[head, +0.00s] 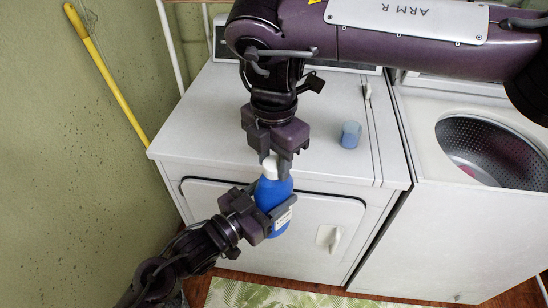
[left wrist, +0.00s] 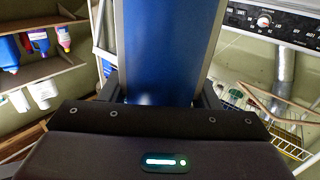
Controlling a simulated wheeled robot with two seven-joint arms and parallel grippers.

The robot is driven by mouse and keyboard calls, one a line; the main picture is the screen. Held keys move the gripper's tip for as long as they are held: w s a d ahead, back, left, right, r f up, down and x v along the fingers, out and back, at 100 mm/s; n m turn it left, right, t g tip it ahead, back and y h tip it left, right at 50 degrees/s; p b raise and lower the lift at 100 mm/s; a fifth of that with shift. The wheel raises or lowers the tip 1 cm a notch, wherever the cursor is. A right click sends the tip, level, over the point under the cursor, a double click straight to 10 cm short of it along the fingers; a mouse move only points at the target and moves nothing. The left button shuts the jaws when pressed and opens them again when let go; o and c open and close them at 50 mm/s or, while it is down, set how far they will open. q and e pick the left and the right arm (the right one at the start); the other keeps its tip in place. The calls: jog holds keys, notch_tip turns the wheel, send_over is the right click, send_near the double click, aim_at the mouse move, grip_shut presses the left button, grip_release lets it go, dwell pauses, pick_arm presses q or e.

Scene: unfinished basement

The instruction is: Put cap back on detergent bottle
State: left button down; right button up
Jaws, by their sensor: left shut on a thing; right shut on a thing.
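The blue detergent bottle (head: 271,191) stands roughly upright in front of the dryer's top front edge, with a pale label low on its side. My left gripper (head: 266,214) is shut on its body, coming from the lower left. In the left wrist view the blue bottle (left wrist: 165,50) fills the space between the fingers. A white cap (head: 270,164) shows at the bottle's top. My right gripper (head: 277,160) points down from above and is shut on the cap. The fingers partly hide the cap and neck, so I cannot tell whether the cap is seated.
The white dryer (head: 215,120) has a mostly clear top, with a small light-blue container (head: 350,135) on it. An open washer (head: 425,180) stands to the right. A yellow pole (head: 107,75) leans at the left wall. A leaf-patterned mat (head: 270,296) lies on the floor.

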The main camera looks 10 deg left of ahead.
jog(key=shift+m, duration=0.3)
jog(key=o, duration=1.2)
jog(key=shift+c, duration=0.2)
notch_tip(320, 180, up, 12)
jog(key=shift+w, duration=0.15)
